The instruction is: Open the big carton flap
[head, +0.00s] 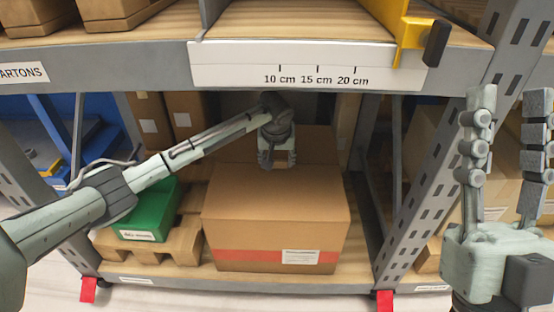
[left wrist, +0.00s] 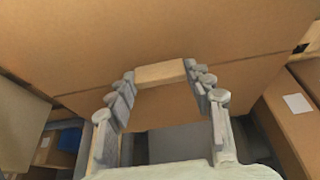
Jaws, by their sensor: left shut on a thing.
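The big carton (head: 275,232) is a brown box with a red band and a white label on its front, standing on the lower shelf. My left gripper (head: 279,158) is at the far edge of its top. In the left wrist view my left gripper (left wrist: 162,88) has its fingers on either side of a pale tab (left wrist: 160,73) and is shut on it. The tab is against a broad cardboard face (left wrist: 150,40). A brown panel (head: 315,147) rises behind the gripper; I cannot tell whether it is the flap. My right gripper (head: 509,105) is open and empty, fingers up, at the right.
A green box (head: 150,212) sits on a wooden pallet (head: 185,243) left of the carton. The upper shelf edge (head: 130,68) with a ruler strip (head: 310,68) runs above my left arm. A grey rack post (head: 440,150) stands between the carton and my right gripper.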

